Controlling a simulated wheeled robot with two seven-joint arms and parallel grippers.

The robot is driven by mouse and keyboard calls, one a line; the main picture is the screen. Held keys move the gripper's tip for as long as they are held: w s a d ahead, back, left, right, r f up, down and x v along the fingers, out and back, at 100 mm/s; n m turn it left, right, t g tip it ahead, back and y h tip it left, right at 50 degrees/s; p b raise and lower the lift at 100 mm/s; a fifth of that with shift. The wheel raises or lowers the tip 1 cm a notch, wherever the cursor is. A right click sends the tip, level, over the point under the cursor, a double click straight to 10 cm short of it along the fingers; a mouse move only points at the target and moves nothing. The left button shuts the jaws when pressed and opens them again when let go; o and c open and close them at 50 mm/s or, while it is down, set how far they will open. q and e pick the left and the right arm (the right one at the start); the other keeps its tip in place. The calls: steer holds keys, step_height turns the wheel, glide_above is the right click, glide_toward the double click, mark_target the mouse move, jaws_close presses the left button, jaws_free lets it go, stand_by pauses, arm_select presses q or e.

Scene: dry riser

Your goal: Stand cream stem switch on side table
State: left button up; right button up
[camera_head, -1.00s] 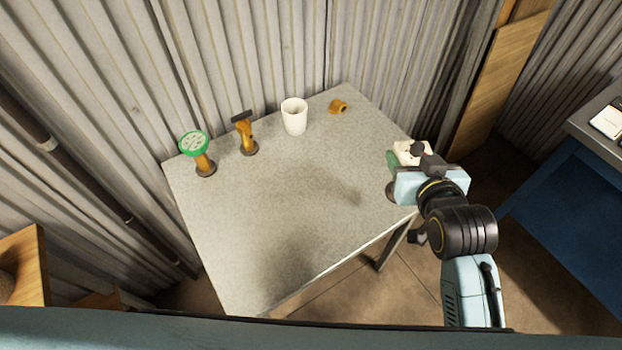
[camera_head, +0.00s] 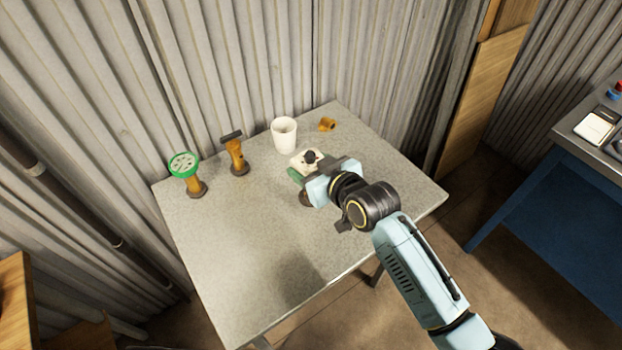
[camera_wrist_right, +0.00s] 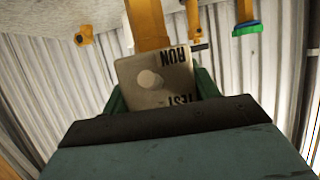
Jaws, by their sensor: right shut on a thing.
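My right gripper (camera_head: 308,176) is shut on the switch. Its dark foot shows below the gripper, over the side table (camera_head: 245,255); I cannot tell whether it touches the top. My left gripper is not in view.
An orange stem with a green round head (camera_head: 183,164), an orange stem with a dark bar (camera_head: 236,155), a white cup (camera_head: 284,135) and a small orange fitting (camera_head: 327,124) stand along the table's back. The middle and front are clear. Corrugated walls (camera_head: 240,60) stand behind.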

steer(key=shift+f+b, duration=0.3)
steer(key=shift+f, duration=1.45)
steer(key=o, duration=1.3)
steer(key=shift+f, duration=0.1)
steer(key=shift+s+r, duration=0.1)
steer(key=shift+r, duration=0.15)
steer(key=p+v, duration=0.2)
steer(key=v, duration=1)
